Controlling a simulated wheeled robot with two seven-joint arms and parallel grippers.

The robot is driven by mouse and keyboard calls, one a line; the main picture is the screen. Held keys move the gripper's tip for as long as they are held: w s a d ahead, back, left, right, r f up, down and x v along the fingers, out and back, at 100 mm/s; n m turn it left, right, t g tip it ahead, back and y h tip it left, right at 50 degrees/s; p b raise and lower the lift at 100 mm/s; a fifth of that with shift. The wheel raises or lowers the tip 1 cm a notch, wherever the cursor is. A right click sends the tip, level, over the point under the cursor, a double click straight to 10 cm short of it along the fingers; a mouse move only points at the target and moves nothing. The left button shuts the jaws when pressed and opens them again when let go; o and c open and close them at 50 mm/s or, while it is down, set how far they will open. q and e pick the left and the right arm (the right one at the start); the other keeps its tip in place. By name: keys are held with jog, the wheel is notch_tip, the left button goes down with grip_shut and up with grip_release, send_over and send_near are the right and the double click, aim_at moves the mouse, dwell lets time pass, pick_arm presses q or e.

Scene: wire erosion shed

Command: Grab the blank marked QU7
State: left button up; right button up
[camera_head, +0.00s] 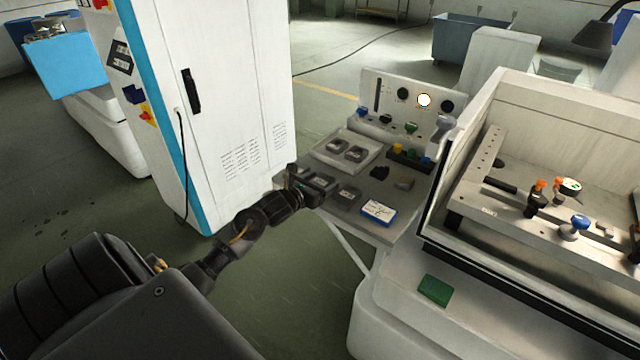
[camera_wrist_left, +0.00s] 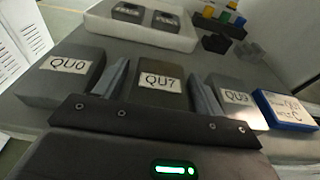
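The blank marked QU7 (camera_wrist_left: 160,82) is a dark grey-brown block with a white label, in the middle of a row in the left wrist view. My left gripper (camera_wrist_left: 160,92) has one finger on each side of it, in the gaps to its neighbours. The fingers look very close to its sides; I cannot tell whether they press on it. In the head view my left gripper (camera_head: 312,190) is at the table's near left edge, over the row, partly hiding it. The blank marked QU0 (camera_wrist_left: 65,75) stands left, one apparently marked QU9 (camera_wrist_left: 238,98) right. My right gripper is not in view.
A blue-edged card (camera_head: 379,211) lies right of the row on the grey table (camera_head: 345,215). A pale tray (camera_head: 325,150) with two blanks is behind. A tall white cabinet (camera_head: 220,100) stands left, and the machine tank (camera_head: 510,100) stands right.

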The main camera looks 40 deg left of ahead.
pick_arm(q)
jog(key=c, duration=1.2)
jog(key=shift+r, duration=0.1)
jog(key=shift+c, duration=0.8)
